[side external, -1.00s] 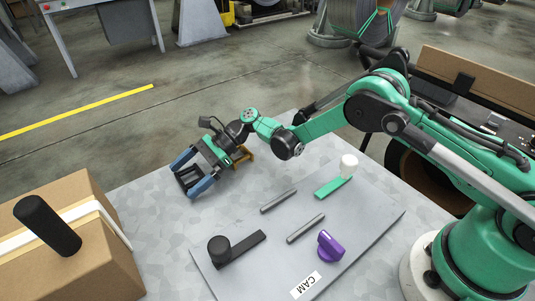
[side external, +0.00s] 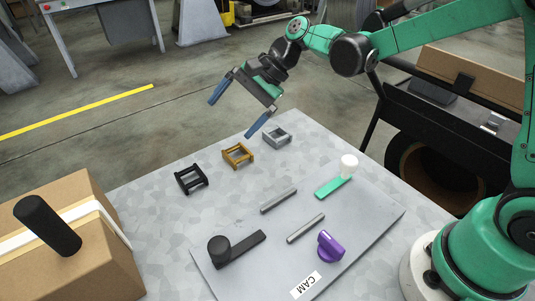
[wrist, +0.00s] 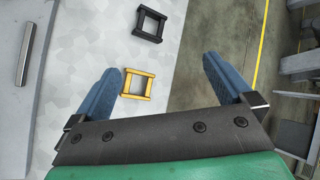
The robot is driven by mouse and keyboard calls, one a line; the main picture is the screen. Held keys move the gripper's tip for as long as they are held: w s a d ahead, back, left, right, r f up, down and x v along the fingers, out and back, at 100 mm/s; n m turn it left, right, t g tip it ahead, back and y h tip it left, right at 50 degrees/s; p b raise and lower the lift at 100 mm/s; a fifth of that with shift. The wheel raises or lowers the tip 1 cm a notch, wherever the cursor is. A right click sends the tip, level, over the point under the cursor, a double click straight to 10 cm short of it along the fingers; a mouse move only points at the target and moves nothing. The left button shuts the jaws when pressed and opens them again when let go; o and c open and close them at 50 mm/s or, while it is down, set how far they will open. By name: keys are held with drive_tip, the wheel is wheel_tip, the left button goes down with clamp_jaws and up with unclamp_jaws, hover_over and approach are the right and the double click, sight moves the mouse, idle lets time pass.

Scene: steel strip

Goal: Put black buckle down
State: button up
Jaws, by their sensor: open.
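The black buckle (side external: 191,179) lies flat on the table, left of the yellow-brown buckle (side external: 237,154) in the side view. In the wrist view the black buckle (wrist: 150,23) is at the top and the yellow buckle (wrist: 137,85) shows near one blue finger. A silver-grey buckle (side external: 277,136) lies at the right end of this row. My gripper (side external: 233,115) is raised above and behind the row, with its blue fingers spread wide. It holds nothing. It is apart from the black buckle.
A grey plate carries two metal bars (side external: 278,200), a black-knobbed lever (side external: 240,248), a purple knob (side external: 330,246) and a green lever with a white knob (side external: 334,185). A cardboard box (side external: 85,255) with a black handle stands at the left. The floor lies beyond the table's far edge.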

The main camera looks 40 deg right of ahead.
drive_tip(key=s+d+r+n+t+h, duration=0.2)
drive_tip(key=s+d+n+t+h, duration=0.2)
drive_tip(key=s+d+n+h, duration=0.3)
drive_tip(key=s+d+n, duration=0.3)
drive_tip(key=s+n, duration=0.1)
drive_tip(key=s, duration=0.3)
drive_tip(key=shift+d+n+h, duration=0.3)
drive_tip(key=shift+d+h, duration=0.1)
